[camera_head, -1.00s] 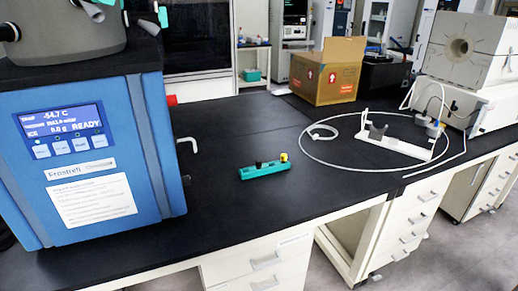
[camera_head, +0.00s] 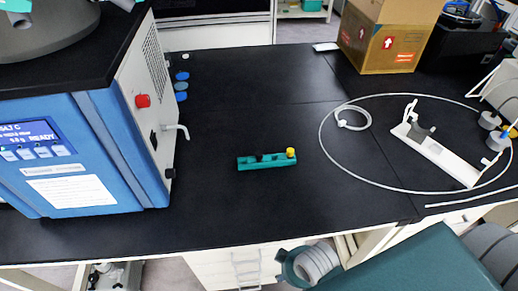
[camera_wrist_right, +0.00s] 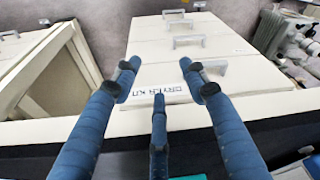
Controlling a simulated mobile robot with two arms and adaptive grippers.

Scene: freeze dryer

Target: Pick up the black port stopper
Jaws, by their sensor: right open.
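A teal holder (camera_head: 253,165) lies on the black bench top near the middle of the head view. Low black pieces (camera_head: 264,157) sit on its top, small and dark; I cannot make out the black stopper's exact shape. A yellow-topped piece (camera_head: 290,152) stands at the holder's right end. My right gripper (camera_wrist_right: 158,78) shows in the right wrist view with its three blue fingers spread open and nothing between them. It points toward white drawers past the bench's front edge. Its fingers are not seen in the head view.
The blue freeze dryer (camera_head: 100,130) stands at the left, with a side tap (camera_head: 178,129) and several blue knobs. A white tube loop (camera_head: 322,150) surrounds a white stand (camera_head: 440,157) at the right. A cardboard box (camera_head: 385,40) is behind. Bench around the holder is clear.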

